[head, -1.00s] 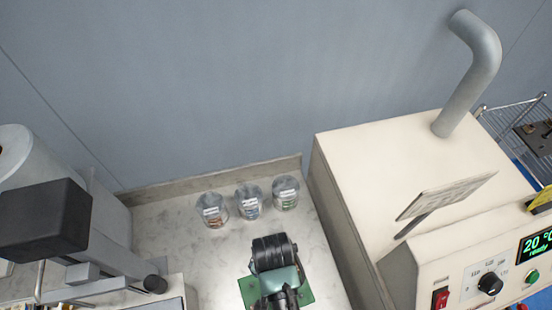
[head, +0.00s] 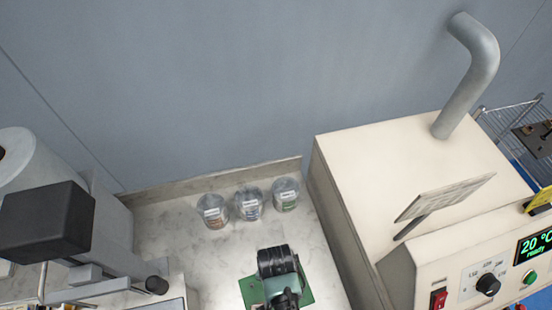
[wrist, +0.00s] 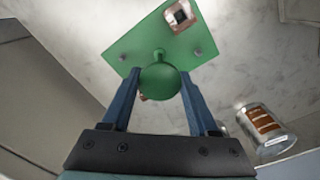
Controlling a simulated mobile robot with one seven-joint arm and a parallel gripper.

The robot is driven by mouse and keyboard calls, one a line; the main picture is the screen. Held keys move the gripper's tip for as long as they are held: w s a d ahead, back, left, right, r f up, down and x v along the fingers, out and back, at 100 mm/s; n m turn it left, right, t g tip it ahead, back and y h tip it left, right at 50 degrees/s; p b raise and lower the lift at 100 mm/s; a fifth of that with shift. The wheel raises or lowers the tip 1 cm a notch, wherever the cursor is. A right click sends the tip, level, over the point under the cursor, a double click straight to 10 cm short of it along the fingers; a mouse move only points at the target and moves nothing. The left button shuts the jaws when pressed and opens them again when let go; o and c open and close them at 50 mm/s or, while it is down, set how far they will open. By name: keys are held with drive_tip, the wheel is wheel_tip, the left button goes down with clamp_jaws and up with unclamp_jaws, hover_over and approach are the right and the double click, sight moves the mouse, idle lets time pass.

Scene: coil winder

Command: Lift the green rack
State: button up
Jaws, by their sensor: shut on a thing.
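The green rack (wrist: 157,42) is a flat plate with a round green knob and small pegs. A dark-centred, copper-coloured square piece (wrist: 181,16) sits at one corner. My gripper (wrist: 160,98) has its two blue fingers closed on either side of the knob. In the head view, part of the rack (head: 308,296) shows beneath my arm at the bottom centre, and my fingertips are hidden there. I cannot tell whether the plate is touching the bench.
Three clear labelled jars stand behind the rack: left (head: 213,211), middle (head: 249,203) and right (head: 286,195). A large cream machine (head: 400,190) stands on the right, a grey winder (head: 45,225) on the left.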

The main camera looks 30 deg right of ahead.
clamp_jaws()
drive_tip(key=shift+r, duration=0.1)
